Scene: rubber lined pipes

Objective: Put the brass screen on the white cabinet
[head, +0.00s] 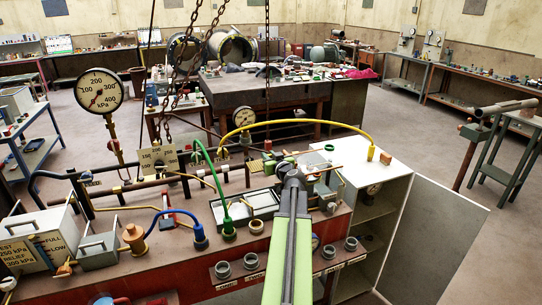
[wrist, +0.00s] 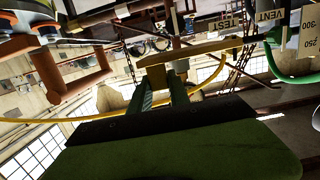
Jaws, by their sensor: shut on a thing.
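My gripper (head: 293,176) is at the far end of the light green arm, above the right part of the red bench. In the wrist view its fingers (wrist: 165,88) are shut on a thin brass-coloured piece, which I take to be the brass screen (wrist: 200,48). It lies crosswise at the fingertips.
The red bench (head: 195,270) carries pipes, gauges and a blue hose (head: 175,215). Chains (head: 205,50) hang behind. A white panel (head: 435,225) stands right of the cabinet.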

